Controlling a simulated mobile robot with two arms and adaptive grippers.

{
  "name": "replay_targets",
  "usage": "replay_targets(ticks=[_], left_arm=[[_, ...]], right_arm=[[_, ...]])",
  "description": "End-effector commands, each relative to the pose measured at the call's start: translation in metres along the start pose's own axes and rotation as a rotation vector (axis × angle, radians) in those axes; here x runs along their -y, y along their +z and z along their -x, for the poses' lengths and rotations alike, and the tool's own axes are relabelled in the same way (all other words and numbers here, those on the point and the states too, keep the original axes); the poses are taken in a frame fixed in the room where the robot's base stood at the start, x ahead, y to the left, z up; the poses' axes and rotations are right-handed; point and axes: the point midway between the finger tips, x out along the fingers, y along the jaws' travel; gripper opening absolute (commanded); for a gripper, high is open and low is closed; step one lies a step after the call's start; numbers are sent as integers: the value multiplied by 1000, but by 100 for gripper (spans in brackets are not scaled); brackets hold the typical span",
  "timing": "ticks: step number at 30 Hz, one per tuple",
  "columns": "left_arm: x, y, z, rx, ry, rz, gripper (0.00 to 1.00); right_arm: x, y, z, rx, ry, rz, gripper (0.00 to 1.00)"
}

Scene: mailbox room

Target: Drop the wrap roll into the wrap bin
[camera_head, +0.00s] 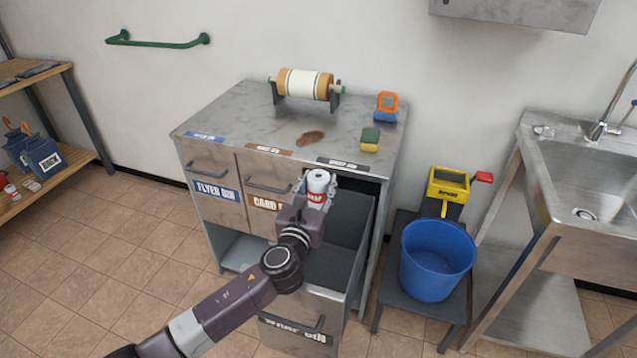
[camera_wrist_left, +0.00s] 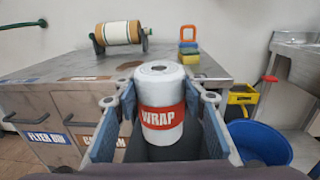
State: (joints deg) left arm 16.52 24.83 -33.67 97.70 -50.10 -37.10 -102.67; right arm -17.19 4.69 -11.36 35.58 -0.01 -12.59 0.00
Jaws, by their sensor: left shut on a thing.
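The wrap roll (camera_head: 317,184) is a white upright cylinder with a red band. In the left wrist view the roll (camera_wrist_left: 160,110) shows its "WRAP" label. My left gripper (camera_head: 316,188) is shut on the roll and holds it upright; its two fingers (camera_wrist_left: 160,115) flank the roll in the left wrist view. The wrap bin (camera_head: 322,300) is a grey drawer pulled out from the right of the cabinet. The gripper and roll are over the back part of the open drawer. The arm hides part of the drawer's inside. My right gripper does not show.
The cabinet (camera_head: 240,125) has a shut flyer bin (camera_head: 215,190) and card bin (camera_head: 265,200). A paper roll on a stand (camera_head: 305,84), sponges (camera_head: 370,139) and a brown stain (camera_head: 311,137) are on top. A blue bucket (camera_head: 437,262) stands right of the drawer, before the sink (camera_head: 590,190).

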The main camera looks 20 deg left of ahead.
Motion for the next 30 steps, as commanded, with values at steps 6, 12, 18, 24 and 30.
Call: replay_targets(ticks=[6, 12, 18, 24, 30], left_arm=[[0, 0, 0, 0, 0, 1, 59], [0, 0, 0, 0, 0, 1, 59], [0, -1, 10, -2, 0, 0, 59], [0, -2, 48, -3, -3, 0, 59], [0, -1, 90, -2, -1, 1, 59]], right_arm=[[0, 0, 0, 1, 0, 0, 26], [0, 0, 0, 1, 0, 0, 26], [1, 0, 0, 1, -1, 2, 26], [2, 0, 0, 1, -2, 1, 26], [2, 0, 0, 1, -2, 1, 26]])
